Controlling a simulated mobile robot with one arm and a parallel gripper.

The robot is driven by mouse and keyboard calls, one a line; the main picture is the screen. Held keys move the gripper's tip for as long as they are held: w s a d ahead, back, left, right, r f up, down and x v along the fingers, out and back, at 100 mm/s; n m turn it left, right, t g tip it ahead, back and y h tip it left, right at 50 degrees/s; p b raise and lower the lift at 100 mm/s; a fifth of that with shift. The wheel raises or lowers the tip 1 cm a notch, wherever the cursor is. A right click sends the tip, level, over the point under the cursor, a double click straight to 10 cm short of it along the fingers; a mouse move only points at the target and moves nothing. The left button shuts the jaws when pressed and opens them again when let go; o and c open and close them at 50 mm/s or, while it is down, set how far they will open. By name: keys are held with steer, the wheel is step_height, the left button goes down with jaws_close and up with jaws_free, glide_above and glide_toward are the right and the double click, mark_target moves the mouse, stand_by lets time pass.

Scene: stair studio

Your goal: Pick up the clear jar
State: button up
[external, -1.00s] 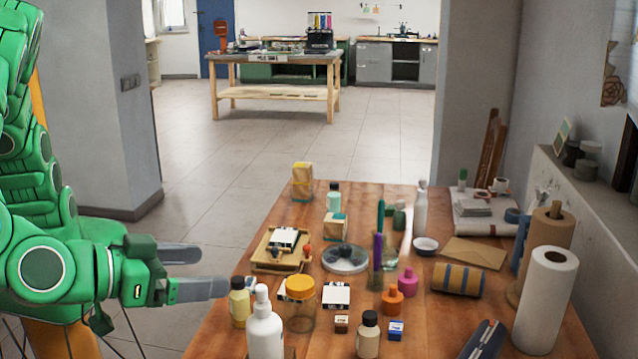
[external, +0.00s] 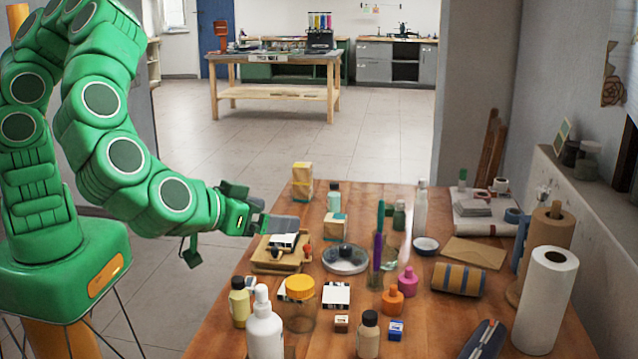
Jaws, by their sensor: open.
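A clear jar (external: 300,316) with a yellow-orange lid stands upright on the wooden table, near its front left side. A white pump bottle stands close in front of it at its left. My gripper (external: 283,229) is open and appears empty over the table's left side. It is beyond the jar in the picture, above the wooden board with the black-and-white block. Its far finger is partly hidden. A second clear vessel (external: 376,277), holding pens, stands to the right.
A yellow bottle (external: 239,307), white pump bottle (external: 265,330), dark-capped bottle (external: 368,337) and black-and-white block (external: 336,295) surround the jar. The wooden board (external: 270,262) and a round clear dish (external: 345,262) lie behind it. A paper roll (external: 545,300) stands right.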

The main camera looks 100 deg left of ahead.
steer(key=a, duration=0.3)
glide_toward(307, 285)
steer(key=a+f, duration=0.1)
steer(key=a, duration=0.1)
steer(key=a+f, duration=0.1)
steer(key=a, duration=0.1)
steer(key=shift+w+a+f, duration=0.1)
steer(key=shift+w+f, duration=0.05)
steer(key=shift+f, duration=0.05)
steer(key=shift+w+x, duration=0.2)
steer(key=shift+x, duration=3.7)
steer(key=c, duration=1.2)
steer(key=shift+r, duration=0.15)
steer(key=shift+c, duration=0.2)
